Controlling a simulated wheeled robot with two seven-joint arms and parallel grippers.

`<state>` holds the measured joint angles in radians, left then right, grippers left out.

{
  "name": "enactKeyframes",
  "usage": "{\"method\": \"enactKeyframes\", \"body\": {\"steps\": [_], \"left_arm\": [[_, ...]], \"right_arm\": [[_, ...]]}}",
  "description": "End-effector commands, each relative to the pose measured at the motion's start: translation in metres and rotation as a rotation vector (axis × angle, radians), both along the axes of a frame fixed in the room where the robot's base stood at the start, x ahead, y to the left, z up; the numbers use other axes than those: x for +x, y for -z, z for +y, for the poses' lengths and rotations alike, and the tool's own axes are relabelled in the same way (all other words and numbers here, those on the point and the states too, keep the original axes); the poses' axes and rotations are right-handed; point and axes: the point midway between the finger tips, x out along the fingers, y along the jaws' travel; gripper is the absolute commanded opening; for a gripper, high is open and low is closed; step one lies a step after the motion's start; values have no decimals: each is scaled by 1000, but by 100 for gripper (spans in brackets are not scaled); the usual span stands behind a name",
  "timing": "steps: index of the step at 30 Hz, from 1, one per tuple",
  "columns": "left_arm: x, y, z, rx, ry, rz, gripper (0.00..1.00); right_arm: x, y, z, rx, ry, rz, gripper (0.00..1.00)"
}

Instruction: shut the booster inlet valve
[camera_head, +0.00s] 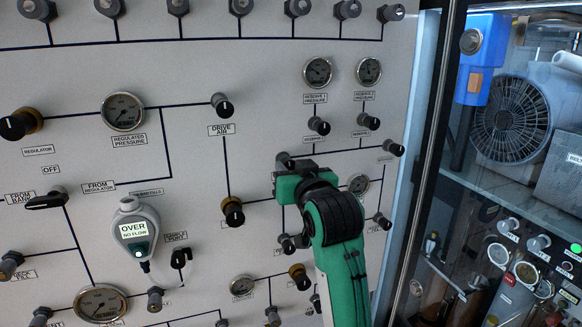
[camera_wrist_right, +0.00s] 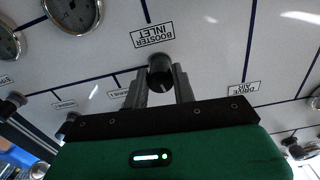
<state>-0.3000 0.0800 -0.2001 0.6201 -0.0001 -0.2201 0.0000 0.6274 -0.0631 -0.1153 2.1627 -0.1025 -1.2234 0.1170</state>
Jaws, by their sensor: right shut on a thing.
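The booster inlet valve is a small black knob (camera_wrist_right: 160,68) between my right gripper's fingers in the right wrist view. Its "BOOSTER INLET" label (camera_wrist_right: 152,34) reads upside down beside it. My right gripper (camera_wrist_right: 160,88) is shut on this knob, with a grey finger on each side. In the head view my green right arm reaches up to the panel, and the right gripper (camera_head: 288,164) is at the knob, which is mostly hidden by the gripper body. The knob's turn position cannot be told. My left gripper is not in view.
The grey panel (camera_head: 75,85) holds many knobs and gauges joined by dark lines. The drive air knob (camera_head: 222,105) is to the upper left, and two gauges (camera_head: 318,72) are above. A glass-fronted cabinet (camera_head: 440,130) with a fan stands at right.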

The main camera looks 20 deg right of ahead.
Motion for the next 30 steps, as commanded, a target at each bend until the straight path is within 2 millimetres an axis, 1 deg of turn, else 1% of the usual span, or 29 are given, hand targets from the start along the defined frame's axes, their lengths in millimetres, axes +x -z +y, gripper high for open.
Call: {"method": "enactKeyframes", "body": {"steps": [1,6,12,29,30], "left_arm": [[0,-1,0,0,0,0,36],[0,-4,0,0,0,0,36],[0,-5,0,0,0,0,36],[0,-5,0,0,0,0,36],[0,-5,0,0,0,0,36]], "right_arm": [[0,3,1,37,-3,11,4],[0,4,2,133,-3,14,3],[1,4,1,203,-1,18,4],[1,5,1,232,-1,20,4],[1,5,1,232,0,20,28]]}}
